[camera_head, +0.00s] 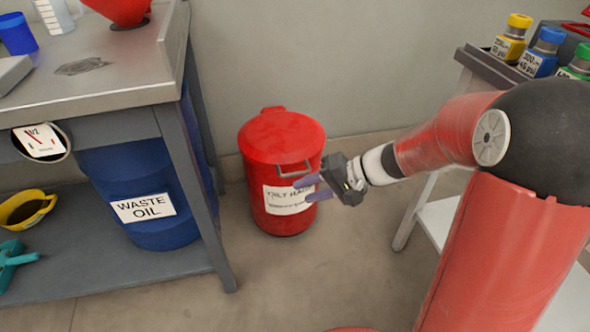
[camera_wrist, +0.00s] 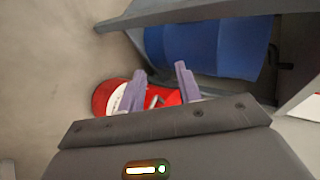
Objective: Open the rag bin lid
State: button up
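The rag bin (camera_head: 262,212) is a red can on the floor with a white label reading "OILY RAGS". Its red lid (camera_head: 278,136) looks shut, with a grey handle (camera_head: 293,169) at its front edge. My gripper (camera_head: 305,188) is in front of the bin's right side, just below the handle; I cannot tell whether it touches. Its two purple fingers are apart with nothing seen between them. In the wrist view the fingers (camera_wrist: 158,88) point toward the red bin (camera_wrist: 105,97), partly hiding it.
A grey workbench (camera_head: 130,75) stands left of the bin, with a blue waste oil drum (camera_head: 140,180) under it. A cart (camera_head: 488,66) with several small bottles is at the right. The wall is close behind the bin. The floor in front is clear.

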aim_at(297, 175)
jog(key=w+d+f+m+t+y+b, duration=0.25)
jog(key=w+f+m+t, duration=0.35)
jog(key=w+f, duration=0.6)
jog(key=shift+y, duration=0.35)
jog(key=x, duration=0.5)
jog(key=w+r+x, duration=0.1)
jog(key=x, duration=0.2)
jog(key=shift+w+d, duration=0.1)
jog(key=shift+w, duration=0.05)
grip_shut()
